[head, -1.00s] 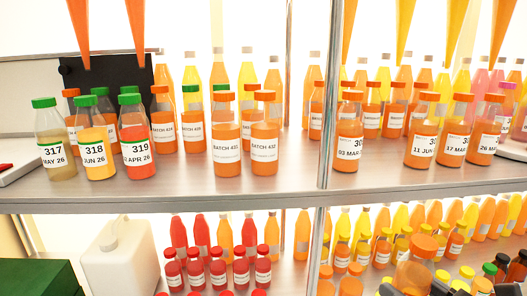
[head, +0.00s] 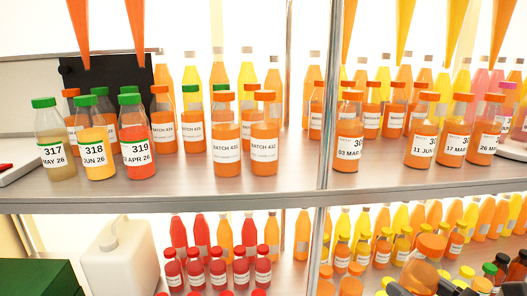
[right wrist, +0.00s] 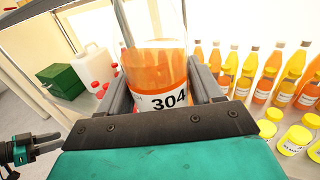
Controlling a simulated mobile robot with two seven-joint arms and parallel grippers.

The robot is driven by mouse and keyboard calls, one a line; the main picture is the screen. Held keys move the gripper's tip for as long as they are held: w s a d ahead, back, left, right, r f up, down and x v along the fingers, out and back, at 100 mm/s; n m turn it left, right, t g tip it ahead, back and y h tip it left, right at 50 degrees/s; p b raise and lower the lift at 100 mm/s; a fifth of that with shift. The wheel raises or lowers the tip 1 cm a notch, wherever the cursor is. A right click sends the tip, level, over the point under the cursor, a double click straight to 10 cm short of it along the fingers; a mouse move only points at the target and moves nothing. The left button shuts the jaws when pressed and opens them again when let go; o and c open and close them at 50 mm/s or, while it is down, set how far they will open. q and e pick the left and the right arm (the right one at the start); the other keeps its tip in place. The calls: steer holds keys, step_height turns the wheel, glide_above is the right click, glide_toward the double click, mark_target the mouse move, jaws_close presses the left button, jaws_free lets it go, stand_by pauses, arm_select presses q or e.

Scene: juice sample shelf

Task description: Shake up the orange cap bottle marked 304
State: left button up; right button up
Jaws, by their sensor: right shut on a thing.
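The orange cap bottle marked 304 (right wrist: 160,78) is clear, with orange juice in its lower part and a white label. In the right wrist view it stands between the fingers of my right gripper (right wrist: 165,92), which is shut on it. In the head view the same bottle (head: 421,271) shows at the lower right, tilted, cap up, in front of the lower shelf. My right gripper (head: 408,287) is mostly cut off there. What looks like my left gripper (right wrist: 42,146) shows small at the left of the right wrist view; its jaw state is unclear.
The upper shelf (head: 250,195) holds several bottles, including 317, 318 and 319. The lower shelf holds crowded red, yellow and orange bottles close to the held one. A white canister (head: 121,258) and a green box (head: 38,278) are at the lower left.

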steer(key=shift+d, duration=0.5)
steer(key=a, duration=0.7)
steer(key=shift+d, duration=3.5)
steer(key=shift+a, duration=3.55)
steer(key=shift+d, duration=3.55)
steer(key=a, duration=0.7)
steer(key=shift+s, duration=0.25)
steer(key=shift+r, duration=0.1)
